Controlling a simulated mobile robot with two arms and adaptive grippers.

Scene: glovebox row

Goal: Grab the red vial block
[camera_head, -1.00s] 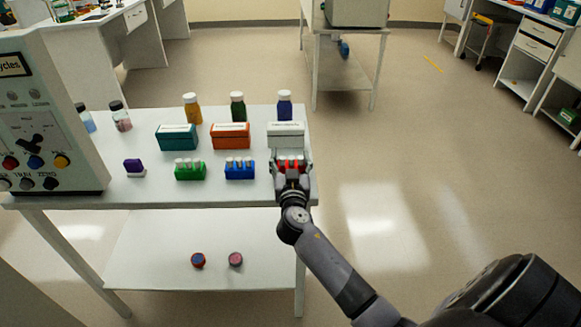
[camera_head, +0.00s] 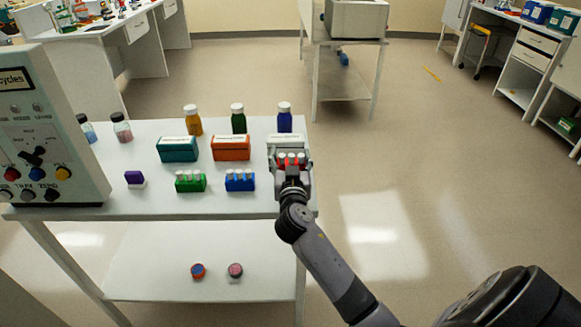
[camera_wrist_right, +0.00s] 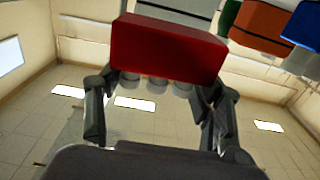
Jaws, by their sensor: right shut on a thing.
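The red vial block (camera_head: 291,163) is at the right end of the white table (camera_head: 240,205), with several white-capped vials in it. My right gripper (camera_head: 291,168) is shut on it, a finger at each side. In the right wrist view the block (camera_wrist_right: 168,50) spans between the fingers of my gripper (camera_wrist_right: 163,86), its vials pointing down in the picture. It looks raised off the table, though its underside is hidden in the head view. My left gripper is not in view.
A white box (camera_head: 287,140) stands just behind the red block. Blue (camera_head: 240,184) and green (camera_head: 190,186) vial blocks stand to the left. Orange (camera_head: 231,153) and teal (camera_head: 178,154) boxes and several bottles stand behind. Floor right of the table is clear.

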